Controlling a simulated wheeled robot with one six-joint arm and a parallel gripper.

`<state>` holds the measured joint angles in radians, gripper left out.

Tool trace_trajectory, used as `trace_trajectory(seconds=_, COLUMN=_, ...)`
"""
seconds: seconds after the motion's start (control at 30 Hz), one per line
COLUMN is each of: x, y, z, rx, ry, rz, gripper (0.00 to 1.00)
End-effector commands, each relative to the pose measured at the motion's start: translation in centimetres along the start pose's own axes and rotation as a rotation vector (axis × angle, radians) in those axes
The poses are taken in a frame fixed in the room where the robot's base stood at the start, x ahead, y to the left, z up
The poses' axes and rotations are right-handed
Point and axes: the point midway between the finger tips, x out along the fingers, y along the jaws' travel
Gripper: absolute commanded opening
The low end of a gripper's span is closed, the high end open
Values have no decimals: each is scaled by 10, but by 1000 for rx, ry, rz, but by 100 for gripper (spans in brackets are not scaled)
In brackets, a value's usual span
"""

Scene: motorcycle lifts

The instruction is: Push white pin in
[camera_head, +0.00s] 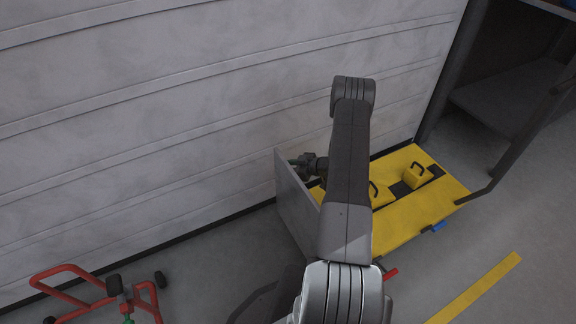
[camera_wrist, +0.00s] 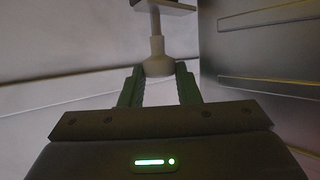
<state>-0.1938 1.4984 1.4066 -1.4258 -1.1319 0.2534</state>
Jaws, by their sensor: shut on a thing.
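The white pin (camera_wrist: 157,46) shows in the wrist view as a pale shaft with a wider round end. Its upper end meets a light plate or bracket (camera_wrist: 166,6) at the top of the view. My gripper (camera_wrist: 159,72) has its two green fingers on either side of the wide end, shut on it. In the head view my gripper (camera_head: 300,162) is small, beside the upright grey panel at the left end of the yellow lift. My arm covers part of the lift there, and the pin cannot be made out in that view.
The yellow lift platform (camera_head: 432,203) carries yellow blocks with black handles (camera_head: 417,175). The grey panel (camera_head: 297,205) stands at its left end, close to the ribbed wall (camera_head: 200,120). A red frame (camera_head: 75,285) stands lower left.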

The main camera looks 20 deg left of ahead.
Motion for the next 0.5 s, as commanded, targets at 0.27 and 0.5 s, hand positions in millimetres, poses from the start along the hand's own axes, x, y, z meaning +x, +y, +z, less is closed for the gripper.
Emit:
trace_trajectory(seconds=0.27, x=9, y=0, z=22, rx=1, ry=-2, rz=0, gripper=0)
trace_trajectory(seconds=0.5, x=8, y=-1, z=22, rx=2, ry=-4, rz=0, gripper=39)
